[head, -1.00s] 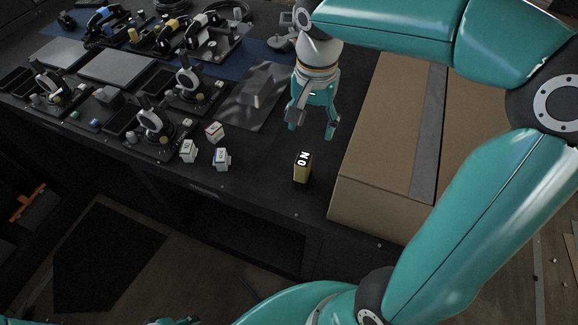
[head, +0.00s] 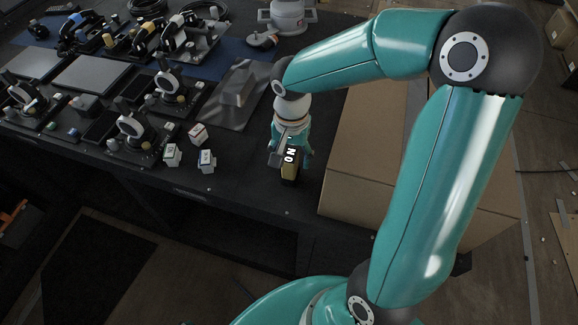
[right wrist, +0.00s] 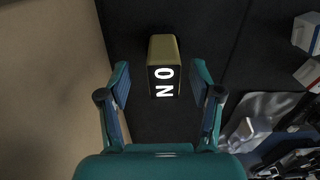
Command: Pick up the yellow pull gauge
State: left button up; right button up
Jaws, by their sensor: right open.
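The yellow pull gauge (head: 290,167) is a small upright block on the dark bench, with a black face lettered in white. It also shows in the right wrist view (right wrist: 163,66), standing ahead of and between the open fingers. My right gripper (head: 291,152) is at the gauge, open, with a finger on either side in the head view. In the right wrist view the right gripper (right wrist: 160,88) shows a gap between each finger and the gauge. Whether the fingers touch it low down is hidden. My left gripper is not in view.
A large cardboard box (head: 345,195) stands close to the right of the gauge. Several small white cubes (head: 206,160) lie to its left. A grey metal plate (head: 232,105) and stands with instruments (head: 135,128) fill the bench further left. The bench's front edge is near.

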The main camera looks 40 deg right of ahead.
jog(key=shift+w+d+f+p, duration=0.1)
jog(key=shift+w+f+p, duration=0.05)
jog(key=shift+f, duration=1)
jog(key=shift+w+d+f+p, duration=0.1)
jog(key=shift+w+f+p, duration=0.05)
jog(key=shift+f, duration=1)
grip_shut()
